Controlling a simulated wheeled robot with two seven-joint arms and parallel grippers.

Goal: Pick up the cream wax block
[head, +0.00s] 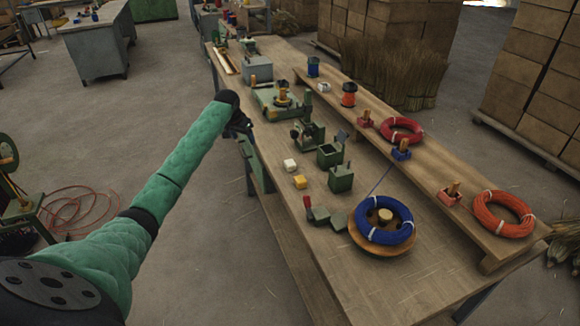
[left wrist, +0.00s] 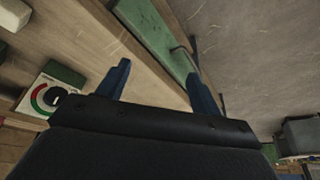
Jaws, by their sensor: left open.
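The cream wax block (head: 290,165) is a small pale block on the wooden workbench (head: 420,285), just behind a yellow block (head: 300,182). My left gripper (head: 241,127) is at the bench's left edge, beyond the cream block and to its left, apart from it. In the left wrist view its two dark blue fingers (left wrist: 158,75) are spread with nothing between them. A pale block (left wrist: 14,14) shows at that view's upper left corner; I cannot tell if it is the cream one. My right gripper is in neither view.
Green metal fixtures (head: 308,133) and small green boxes (head: 341,178) stand around the blocks. A blue coil (head: 385,222) sits on a round wooden disc at the front. A raised shelf (head: 430,165) with red and orange coils runs along the right.

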